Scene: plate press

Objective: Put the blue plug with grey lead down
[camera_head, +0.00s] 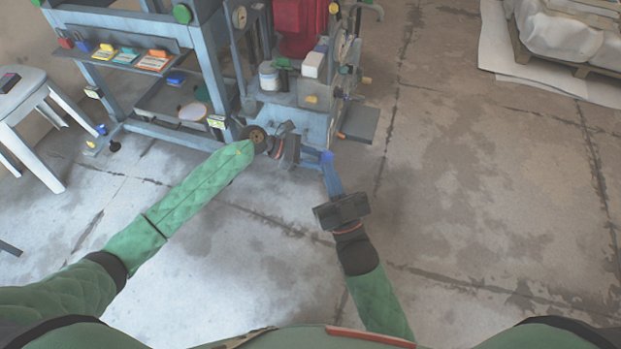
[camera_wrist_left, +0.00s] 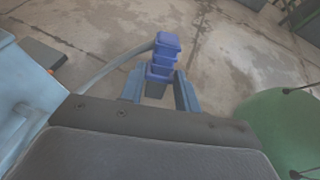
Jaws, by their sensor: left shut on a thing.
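The blue plug (camera_wrist_left: 165,55) sits between the two fingers of my left gripper (camera_wrist_left: 160,92), which is shut on it. The grey lead (camera_wrist_left: 112,68) runs from the plug to the left in the left wrist view. In the head view the plug is a small blue spot (camera_head: 327,156) at the tip of my left gripper (camera_head: 316,158), low in front of the press (camera_head: 302,118). My right gripper (camera_head: 331,180) points up the picture, its fingers close together and looking empty. Its tips appear just below the plug; I cannot tell whether they touch it.
A blue workbench (camera_head: 150,32) with coloured trays and small goods stands at the upper left. A white stool (camera_head: 28,95) is at the far left. A wrapped pallet load (camera_head: 560,35) is at the upper right. The concrete floor (camera_head: 500,180) on the right is clear.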

